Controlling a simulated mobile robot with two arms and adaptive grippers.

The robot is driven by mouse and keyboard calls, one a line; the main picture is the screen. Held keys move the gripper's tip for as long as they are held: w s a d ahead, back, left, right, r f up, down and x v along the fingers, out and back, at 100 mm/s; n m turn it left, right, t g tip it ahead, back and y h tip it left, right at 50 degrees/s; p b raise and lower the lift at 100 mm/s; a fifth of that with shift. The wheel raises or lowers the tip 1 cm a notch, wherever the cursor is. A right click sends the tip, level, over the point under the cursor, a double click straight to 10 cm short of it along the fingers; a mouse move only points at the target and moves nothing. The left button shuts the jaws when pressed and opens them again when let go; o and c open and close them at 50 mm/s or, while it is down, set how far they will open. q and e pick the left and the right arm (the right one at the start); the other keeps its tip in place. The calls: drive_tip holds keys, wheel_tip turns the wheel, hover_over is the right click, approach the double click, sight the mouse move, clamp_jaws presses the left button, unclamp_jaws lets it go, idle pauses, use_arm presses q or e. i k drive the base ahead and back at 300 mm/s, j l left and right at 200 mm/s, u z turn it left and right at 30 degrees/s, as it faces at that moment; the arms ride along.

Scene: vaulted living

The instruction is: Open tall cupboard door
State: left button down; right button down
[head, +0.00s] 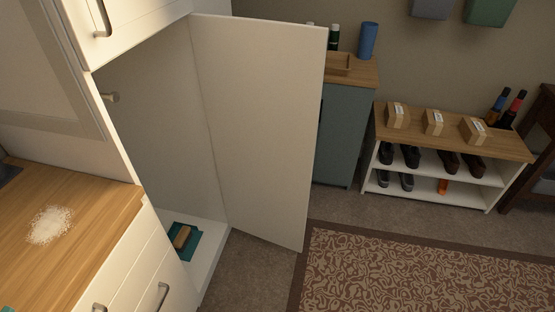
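The tall cupboard door (262,125) is a plain white panel. It stands swung open, hinged at the cupboard's far side and sticking out into the room. The inside of the tall cupboard (165,125) shows as an open white space. On its floor a brush-like wooden object (182,237) lies on a teal cloth or pan (194,245). Any handle on the door is not visible from this side. Neither of my grippers shows in the head view.
A wooden counter (90,235) with spilled white powder (49,225) is at the left, above drawers with metal handles (163,296). A blue-grey cabinet (345,130) stands behind the door. A shoe rack (480,182) bears several small boxes. A patterned rug (420,275) covers open floor at right.

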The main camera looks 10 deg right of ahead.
sight(261, 81)
drive_tip(key=i+l+u, duration=0.15)
drive_tip(key=u, duration=0.25)
drive_tip(key=i+l+u, duration=0.1)
drive_tip(key=l+u, duration=1)
drive_tip(key=u, duration=0.15)
drive_tip(key=i+l, duration=0.05)
